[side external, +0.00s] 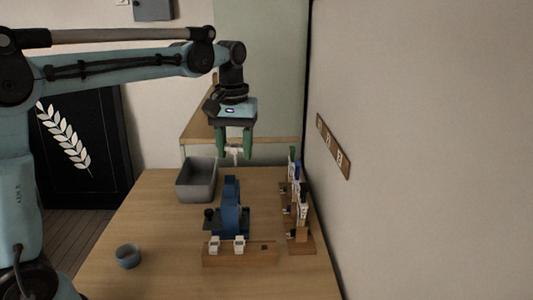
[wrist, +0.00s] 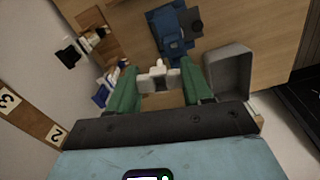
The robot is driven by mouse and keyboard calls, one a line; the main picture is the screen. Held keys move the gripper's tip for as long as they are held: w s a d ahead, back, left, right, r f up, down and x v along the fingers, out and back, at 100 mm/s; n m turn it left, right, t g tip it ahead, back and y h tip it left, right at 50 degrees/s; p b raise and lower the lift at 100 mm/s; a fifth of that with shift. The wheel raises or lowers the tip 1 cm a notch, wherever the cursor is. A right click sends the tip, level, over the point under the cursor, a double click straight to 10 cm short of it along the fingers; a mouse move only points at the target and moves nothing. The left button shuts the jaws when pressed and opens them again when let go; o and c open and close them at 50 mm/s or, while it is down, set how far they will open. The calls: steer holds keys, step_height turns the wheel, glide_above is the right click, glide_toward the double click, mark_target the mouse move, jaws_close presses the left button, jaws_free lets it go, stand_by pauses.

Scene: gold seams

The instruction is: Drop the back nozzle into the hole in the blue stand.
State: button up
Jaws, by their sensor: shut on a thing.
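My gripper (side external: 234,155) has green fingers and is shut on a small white nozzle (side external: 233,150), held in the air above the far part of the table. In the wrist view the nozzle (wrist: 158,78) sits between the two green fingertips, its narrow end pointing away from the palm. The blue stand (side external: 231,195) is on the table below and nearer the camera than the gripper, clear of the nozzle. It also shows in the wrist view (wrist: 170,30), past the fingertips. The hole in the stand cannot be made out.
A wooden block (side external: 255,258) in front of the stand holds two white nozzles (side external: 214,244) and has a free dark spot. A wooden rack (side external: 301,242) with several coloured items stands right, near the wall. A grey bin (side external: 196,194) is behind left; a small cup (side external: 128,262) is front left.

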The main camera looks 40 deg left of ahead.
steer(key=a+n, duration=0.2)
steer(key=a, duration=0.1)
glide_above(230, 186)
steer(key=w+a, duration=0.2)
steer(key=shift+s+f, duration=0.15)
steer(key=shift+f, duration=0.75)
steer(key=shift+s+f, duration=0.1)
steer(key=shift+f, duration=0.8)
steer(key=shift+f, duration=4.2)
stand_by(1.4)
